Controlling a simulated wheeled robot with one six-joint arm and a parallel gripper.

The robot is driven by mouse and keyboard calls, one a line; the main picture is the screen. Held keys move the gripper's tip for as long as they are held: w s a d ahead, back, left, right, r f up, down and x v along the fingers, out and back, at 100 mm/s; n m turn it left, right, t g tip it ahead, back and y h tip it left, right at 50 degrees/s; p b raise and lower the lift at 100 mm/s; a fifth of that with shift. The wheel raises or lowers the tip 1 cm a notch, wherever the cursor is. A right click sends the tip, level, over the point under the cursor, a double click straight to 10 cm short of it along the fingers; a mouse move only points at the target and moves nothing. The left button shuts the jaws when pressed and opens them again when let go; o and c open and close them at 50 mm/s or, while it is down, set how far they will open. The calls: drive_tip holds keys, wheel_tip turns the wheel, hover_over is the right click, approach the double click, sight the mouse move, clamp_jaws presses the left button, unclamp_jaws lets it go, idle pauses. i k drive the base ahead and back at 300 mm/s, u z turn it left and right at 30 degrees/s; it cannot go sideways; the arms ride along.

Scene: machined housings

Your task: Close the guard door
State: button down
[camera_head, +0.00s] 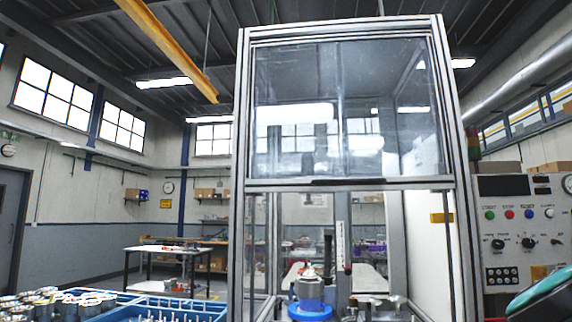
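The guard door (345,110) is a clear framed pane in the upper half of a tall aluminium enclosure (240,160). It is raised. Its bottom rail (350,184) runs across the middle of the enclosure, with a dark handle strip along it. Below the rail the front opening is clear, and a metal part on a blue round base (310,312) shows inside. My gripper is not in view. A teal and dark rounded piece at the lower right edge may be part of my arm; I cannot tell.
A control panel (520,228) with coloured buttons stands right of the enclosure. Blue crates (150,308) with metal parts are at the lower left. A white-topped table (165,250) stands further back. The space in front of the raised pane looks free.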

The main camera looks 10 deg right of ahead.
sight(447, 181)
drive_tip(key=u, duration=0.7)
drive_tip(key=i, duration=0.75)
drive_tip(key=z, duration=0.65)
